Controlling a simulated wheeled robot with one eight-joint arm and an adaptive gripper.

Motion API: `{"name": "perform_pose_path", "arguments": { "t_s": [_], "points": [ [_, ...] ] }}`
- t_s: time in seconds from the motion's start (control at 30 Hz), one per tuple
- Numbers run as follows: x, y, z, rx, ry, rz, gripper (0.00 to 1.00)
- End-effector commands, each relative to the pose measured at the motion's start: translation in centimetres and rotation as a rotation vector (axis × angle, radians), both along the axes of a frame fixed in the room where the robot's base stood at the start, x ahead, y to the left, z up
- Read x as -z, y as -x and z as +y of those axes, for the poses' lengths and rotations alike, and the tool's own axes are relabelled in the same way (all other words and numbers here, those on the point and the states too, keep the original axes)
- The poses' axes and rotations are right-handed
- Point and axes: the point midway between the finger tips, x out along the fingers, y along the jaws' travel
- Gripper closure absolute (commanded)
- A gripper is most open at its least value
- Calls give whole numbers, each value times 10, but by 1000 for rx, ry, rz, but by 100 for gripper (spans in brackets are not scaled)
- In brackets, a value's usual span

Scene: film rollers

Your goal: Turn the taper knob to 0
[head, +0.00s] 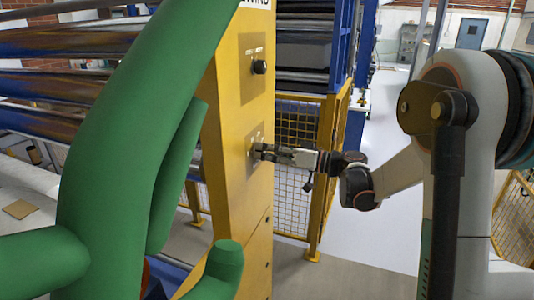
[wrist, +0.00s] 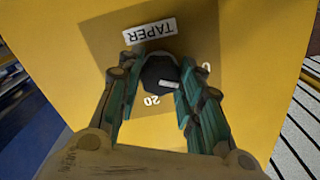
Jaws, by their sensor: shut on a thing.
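The taper knob (wrist: 158,72) is dark, with a small white mark near its lower right edge in the wrist view. It sits on the yellow panel (wrist: 240,40), below a white TAPER label (wrist: 148,30) that appears upside down. A "20" (wrist: 151,99) shows below the knob, and a partly hidden character shows beside the right finger. My gripper (wrist: 158,76) has its two fingers on either side of the knob and is shut on it. In the head view my gripper (head: 256,150) reaches the yellow column's face from the right and hides the knob.
Another black knob (head: 260,67) is higher on the yellow column (head: 232,110). Large green pipes (head: 120,130) fill the left foreground. A yellow mesh guard (head: 300,185) stands behind my gripper. Open grey floor (head: 375,235) lies to the right of the guard.

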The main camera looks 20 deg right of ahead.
Motion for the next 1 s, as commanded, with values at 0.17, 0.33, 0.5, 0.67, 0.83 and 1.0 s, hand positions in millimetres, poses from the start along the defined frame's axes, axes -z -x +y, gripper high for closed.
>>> {"name": "perform_pose_path", "arguments": {
  "t_s": [0.17,0.33,0.5,0.67,0.83,1.0],
  "points": [
    [2,1,0,-1,67,-86,90],
    [2,1,0,-2,108,-141,90],
    [2,1,0,-2,129,-170,90],
    [2,1,0,-2,137,-181,90],
    [2,1,0,-2,137,-181,90],
    [2,1,0,-2,137,-181,62]
  ]
}}
